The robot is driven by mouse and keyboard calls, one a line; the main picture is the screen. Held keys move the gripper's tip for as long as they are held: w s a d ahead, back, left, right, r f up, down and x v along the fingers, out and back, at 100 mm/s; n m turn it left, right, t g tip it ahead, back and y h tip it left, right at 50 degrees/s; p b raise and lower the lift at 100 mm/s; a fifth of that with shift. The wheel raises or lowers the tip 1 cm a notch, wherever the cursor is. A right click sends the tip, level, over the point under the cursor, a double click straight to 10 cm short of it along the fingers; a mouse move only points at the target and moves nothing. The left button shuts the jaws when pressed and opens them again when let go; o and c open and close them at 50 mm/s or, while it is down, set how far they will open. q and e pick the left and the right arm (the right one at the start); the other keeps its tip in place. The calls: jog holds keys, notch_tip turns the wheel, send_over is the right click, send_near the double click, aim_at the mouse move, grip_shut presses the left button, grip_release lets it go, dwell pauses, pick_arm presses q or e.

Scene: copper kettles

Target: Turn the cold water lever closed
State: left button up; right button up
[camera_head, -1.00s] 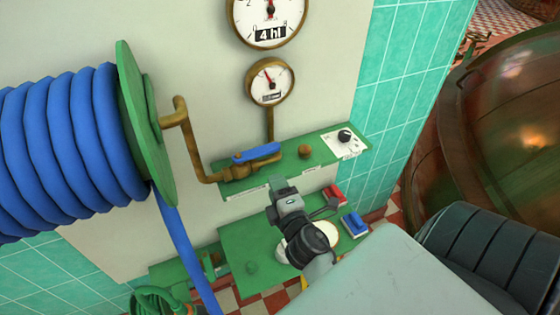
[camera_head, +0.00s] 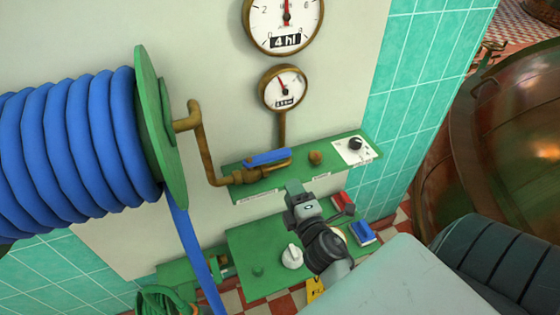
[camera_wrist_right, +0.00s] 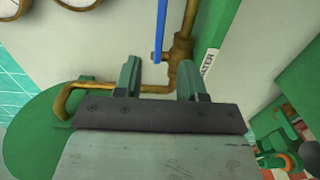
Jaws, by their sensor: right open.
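The blue cold water lever (camera_head: 268,158) sits on a brass valve and pipe (camera_head: 240,177) on the green wall panel. It lies roughly along the pipe in the head view. In the right wrist view the blue lever (camera_wrist_right: 160,28) is a thin bar beyond the fingers, beside the brass valve (camera_wrist_right: 180,45). My right gripper (camera_head: 293,187) is just below the lever in the head view. In the wrist view its green fingers (camera_wrist_right: 159,76) are apart with nothing held between them; the lever's near end lies ahead of the gap. My left gripper is out of view.
A blue hose reel (camera_head: 75,140) with a green flange (camera_head: 160,125) stands at left. Two gauges (camera_head: 283,22) hang above the panel. A lower green shelf (camera_head: 255,245) holds a white knob (camera_head: 292,256) and a blue switch (camera_head: 362,232). A copper kettle (camera_head: 500,150) is at right.

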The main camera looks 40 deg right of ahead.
aim_at(274, 160)
jog(key=p+x, duration=0.2)
jog(key=x, duration=0.7)
jog(key=shift+w, duration=0.2)
jog(key=shift+w+d, duration=0.1)
jog(key=shift+w, duration=0.35)
jog(key=shift+w, duration=0.1)
jog(key=c, duration=0.6)
grip_shut()
